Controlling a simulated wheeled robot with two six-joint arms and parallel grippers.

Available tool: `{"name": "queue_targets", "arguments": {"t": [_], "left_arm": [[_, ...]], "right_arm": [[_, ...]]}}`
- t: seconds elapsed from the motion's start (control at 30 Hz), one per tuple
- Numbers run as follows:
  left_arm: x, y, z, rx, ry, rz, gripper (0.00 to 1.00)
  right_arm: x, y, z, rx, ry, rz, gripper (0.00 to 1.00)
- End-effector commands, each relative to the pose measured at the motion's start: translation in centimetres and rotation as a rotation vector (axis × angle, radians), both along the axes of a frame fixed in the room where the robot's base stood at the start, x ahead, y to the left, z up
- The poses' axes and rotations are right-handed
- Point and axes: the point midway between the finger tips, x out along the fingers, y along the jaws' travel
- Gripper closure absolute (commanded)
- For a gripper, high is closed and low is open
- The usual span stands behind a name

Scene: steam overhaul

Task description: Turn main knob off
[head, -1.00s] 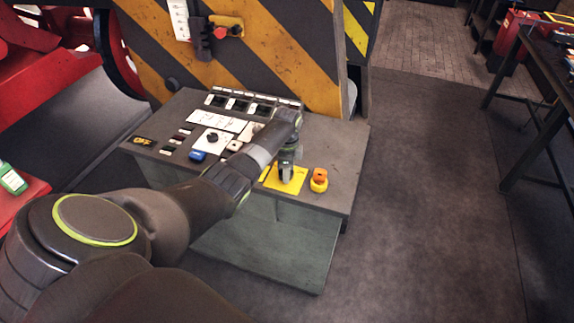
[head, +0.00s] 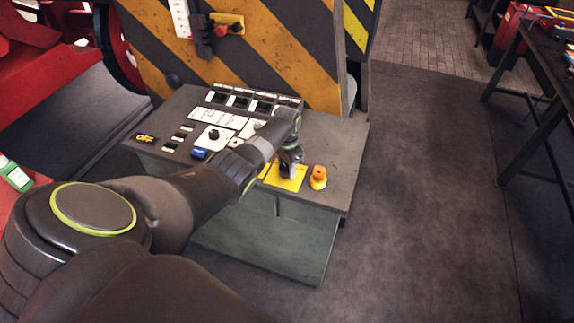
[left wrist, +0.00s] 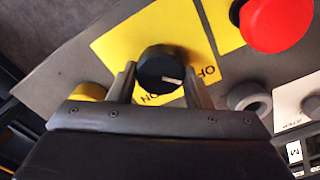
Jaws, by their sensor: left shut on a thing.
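The black main knob (left wrist: 162,68) sits on a yellow plate (left wrist: 122,45) in the left wrist view. A white pointer line on it points to the right and slightly down in that view. Lettering on the plate beside it appears upside down and is partly covered. My left gripper (left wrist: 160,82) has a finger on each side of the knob and is shut on it. In the head view my left gripper (head: 289,168) reaches down onto the yellow plate (head: 285,182) and hides the knob. My right gripper is in neither view.
The sloped grey control panel (head: 335,150) carries a yellow-orange button (head: 318,177), a blue switch (head: 199,154) and a row of meters. A red button (left wrist: 278,22) is beside the knob's plate. A striped machine wall (head: 270,60) stands behind. The floor at right is clear.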

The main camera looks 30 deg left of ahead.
Motion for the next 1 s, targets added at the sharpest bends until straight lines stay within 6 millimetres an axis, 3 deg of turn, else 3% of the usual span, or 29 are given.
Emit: {"name": "queue_targets", "arguments": {"t": [0.53, 0.57, 0.7, 1.0], "left_arm": [[0.14, 0.11, 0.17, 0.002, -0.004, 0.028, 0.78], [0.14, 0.11, 0.17, 0.002, -0.004, 0.028, 0.54], [0.11, 0.09, 0.13, 0.001, -0.003, 0.027, 0.36], [0.04, 0.04, 0.09, 0.001, -0.001, 0.026, 0.34]], "right_arm": [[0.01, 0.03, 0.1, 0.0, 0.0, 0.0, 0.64], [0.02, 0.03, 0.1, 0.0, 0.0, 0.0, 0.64], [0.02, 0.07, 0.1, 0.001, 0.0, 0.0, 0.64], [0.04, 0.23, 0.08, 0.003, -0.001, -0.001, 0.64]]}}
